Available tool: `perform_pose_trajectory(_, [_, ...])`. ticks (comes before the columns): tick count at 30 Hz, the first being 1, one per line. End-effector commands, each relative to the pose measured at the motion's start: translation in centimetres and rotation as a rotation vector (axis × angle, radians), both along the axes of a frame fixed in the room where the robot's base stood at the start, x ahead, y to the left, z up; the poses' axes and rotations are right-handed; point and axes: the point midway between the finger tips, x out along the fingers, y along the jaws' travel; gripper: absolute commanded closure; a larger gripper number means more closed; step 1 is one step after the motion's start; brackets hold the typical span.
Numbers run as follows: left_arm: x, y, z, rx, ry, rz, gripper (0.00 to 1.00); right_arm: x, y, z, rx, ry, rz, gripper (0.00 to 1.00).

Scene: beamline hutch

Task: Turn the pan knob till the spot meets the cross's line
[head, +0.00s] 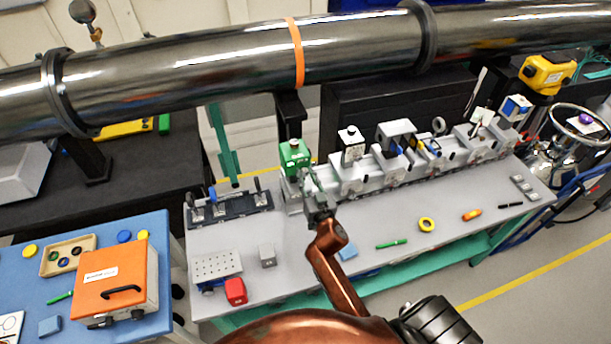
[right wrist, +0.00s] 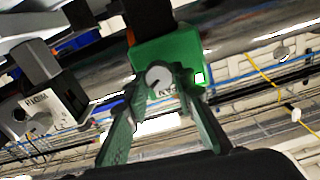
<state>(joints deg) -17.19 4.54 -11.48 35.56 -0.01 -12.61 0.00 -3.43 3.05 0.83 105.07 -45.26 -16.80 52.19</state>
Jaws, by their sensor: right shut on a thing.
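A green box (head: 294,155) stands at the left end of the rail of optics, and it fills the upper middle of the right wrist view (right wrist: 185,50). A round grey knob (right wrist: 158,77) with a dark mark is on its face. My right gripper (head: 307,178) reaches up to the box, and its two green fingers (right wrist: 160,88) are closed on the sides of the knob. A small pale card (head: 482,116) stands near the rail's right end. I cannot make out a spot or a cross's line on it. My left gripper is not in view.
A large steel pipe (head: 360,43) runs above the bench. Several optic mounts line the rail to the right of the box. A grey block (head: 268,255), a red block (head: 236,291) and a green pen (head: 391,244) lie on the bench front. An orange case (head: 115,280) stands at left.

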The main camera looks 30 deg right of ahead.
Motion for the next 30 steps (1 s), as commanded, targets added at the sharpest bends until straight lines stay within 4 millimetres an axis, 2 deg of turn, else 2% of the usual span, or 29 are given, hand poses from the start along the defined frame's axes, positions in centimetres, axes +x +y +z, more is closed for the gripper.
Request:
perform_pose_trajectory(10, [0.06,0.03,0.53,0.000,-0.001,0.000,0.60,0.02,0.12,0.02,-0.262,0.063,0.000,1.00])
perform_pose_trajectory(21, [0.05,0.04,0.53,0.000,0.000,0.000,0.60,0.03,0.15,-0.03,-0.301,0.072,0.000,1.00])
perform_pose_trajectory(22, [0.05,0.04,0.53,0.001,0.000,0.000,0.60,0.03,0.15,-0.03,-0.301,0.072,0.000,0.76])
perform_pose_trajectory(30, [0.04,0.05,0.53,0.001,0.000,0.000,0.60,0.03,0.14,-0.03,-0.300,0.072,0.000,0.59])
